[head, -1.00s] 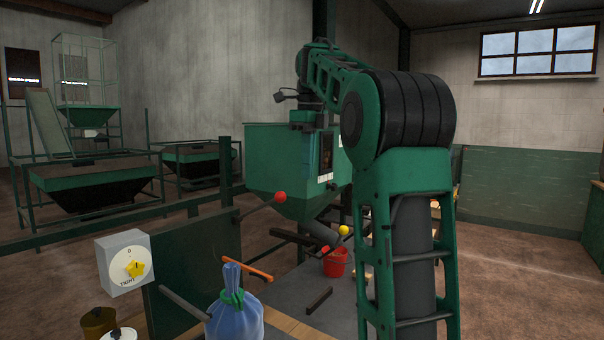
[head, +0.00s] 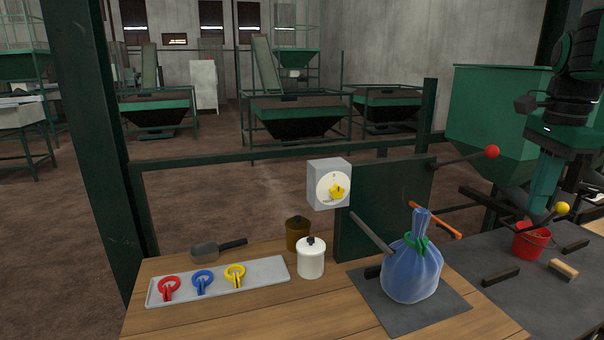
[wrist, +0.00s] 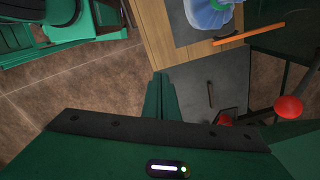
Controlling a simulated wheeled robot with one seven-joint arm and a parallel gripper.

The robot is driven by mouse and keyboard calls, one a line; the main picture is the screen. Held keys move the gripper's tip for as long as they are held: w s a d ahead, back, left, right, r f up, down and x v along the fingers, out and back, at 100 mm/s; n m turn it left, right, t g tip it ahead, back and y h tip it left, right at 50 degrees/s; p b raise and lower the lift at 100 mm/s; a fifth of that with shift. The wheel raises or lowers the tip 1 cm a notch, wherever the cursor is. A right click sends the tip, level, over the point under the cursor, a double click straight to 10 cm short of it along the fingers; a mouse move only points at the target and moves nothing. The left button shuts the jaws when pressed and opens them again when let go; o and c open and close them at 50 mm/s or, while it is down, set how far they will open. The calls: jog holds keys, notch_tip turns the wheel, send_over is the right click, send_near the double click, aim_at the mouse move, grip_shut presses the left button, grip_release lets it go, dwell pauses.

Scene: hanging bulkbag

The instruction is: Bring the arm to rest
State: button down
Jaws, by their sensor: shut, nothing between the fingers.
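My gripper (head: 543,208) points down at the right of the head view, in front of the green hopper. Its fingers are together, with nothing between them. In the wrist view the closed green fingers (wrist: 160,100) stand over the floor beside the bench's edge. My arm is only partly in the head view, cut off at the right edge. The blue bag (head: 411,275), with a green tie (head: 415,243) around its neck, is on a dark mat, apart from my gripper. The top of the wrist view also shows part of the bag (wrist: 208,14).
The green hopper (head: 490,105) is behind my gripper. Red (head: 492,152) and yellow (head: 562,208) lever knobs and an orange-handled lever (head: 437,220) stick out nearby. A red bucket (head: 530,242) stands below. A tray (head: 218,278) holds coloured rings on the wooden bench (head: 260,322).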

jog(key=s+a+f+n, duration=0.3)
jog(key=s+f+n, duration=0.4)
jog(key=s+f, duration=0.2)
jog(key=s+a+f+n, duration=0.4)
jog(key=s+f+n, duration=0.3)
jog(key=s+f, duration=0.2)
jog(key=shift+s+a+f+g+y, duration=0.2)
jog(key=shift+f+g+y, duration=0.1)
jog(key=shift+f, duration=0.65)
